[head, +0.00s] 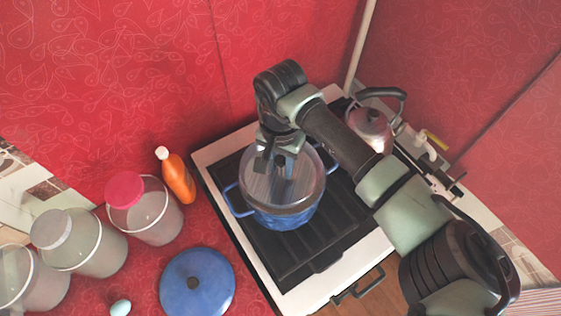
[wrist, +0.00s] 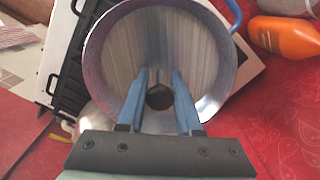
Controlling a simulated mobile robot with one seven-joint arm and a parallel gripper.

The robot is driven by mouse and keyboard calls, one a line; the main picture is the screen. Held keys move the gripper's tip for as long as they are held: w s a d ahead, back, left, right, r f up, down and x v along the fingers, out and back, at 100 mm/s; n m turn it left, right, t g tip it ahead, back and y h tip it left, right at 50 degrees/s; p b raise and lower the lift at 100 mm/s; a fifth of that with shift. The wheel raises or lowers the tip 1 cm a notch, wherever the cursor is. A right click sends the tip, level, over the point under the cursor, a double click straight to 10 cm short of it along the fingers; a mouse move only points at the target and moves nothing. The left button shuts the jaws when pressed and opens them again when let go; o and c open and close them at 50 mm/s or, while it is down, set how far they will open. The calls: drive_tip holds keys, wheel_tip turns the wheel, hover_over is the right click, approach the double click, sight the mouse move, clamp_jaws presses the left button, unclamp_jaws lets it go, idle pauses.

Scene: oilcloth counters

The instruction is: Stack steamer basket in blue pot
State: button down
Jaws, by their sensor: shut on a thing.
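The blue pot (head: 287,221) stands on the dark stove top, with its blue handles out to the sides. The steamer basket (head: 312,190), grey and round with a metallic rim, is over the pot's mouth and hides its inside. I cannot tell whether it rests in the pot or hangs just above. My gripper (head: 280,160) points down into the basket's middle. In the wrist view my gripper (wrist: 160,80) is shut on the basket (wrist: 205,50) near its dark central knob. A blue handle of the pot (wrist: 236,14) shows past the basket's rim.
A kettle (head: 370,128) stands behind right on the stove. An orange bottle (head: 177,177), several clear jars (head: 150,218), a blue lid (head: 197,285) and a pale egg-like object (head: 120,308) are on the red counter at left. Red walls close off the back.

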drive_tip(key=shift+f, duration=0.1)
drive_tip(key=shift+f+b, duration=0.45)
drive_tip(key=shift+b, duration=0.25)
drive_tip(key=c, duration=0.6)
unclamp_jaws()
drive_tip(key=shift+r+p, duration=0.5)
drive_tip(key=shift+p, duration=0.1)
wheel_tip(320, 180, up, 12)
drive_tip(key=b, duration=0.2)
drive_tip(key=shift+r+b, duration=0.15)
drive_tip(key=shift+b, duration=0.15)
